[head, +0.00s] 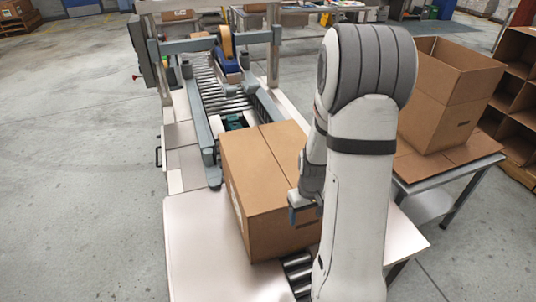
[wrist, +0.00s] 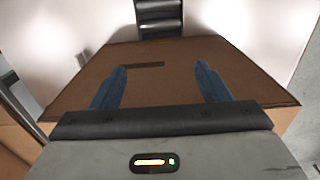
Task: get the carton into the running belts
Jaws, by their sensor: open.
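The closed brown carton (head: 258,170) sits on the infeed bed of a taping machine, at the near end of its two grey-blue side rails (head: 197,125). Between the rails, just beyond the carton, a small dark teal part (head: 232,122) shows; I cannot tell whether any belt is running. My gripper (head: 305,212) is at the carton's near side, open, with nothing between its fingers. In the wrist view my gripper's two blue fingers (wrist: 160,85) point at a brown carton face (wrist: 165,62) with a dark slot. I cannot tell whether they touch it.
Rollers (head: 298,272) show on the near side of the carton. A bare pale plate (head: 205,245) lies at its left. More rollers (head: 215,88) run away between the rails under a tape head (head: 226,45). An open carton (head: 440,95) stands on a side table (head: 460,165) at right.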

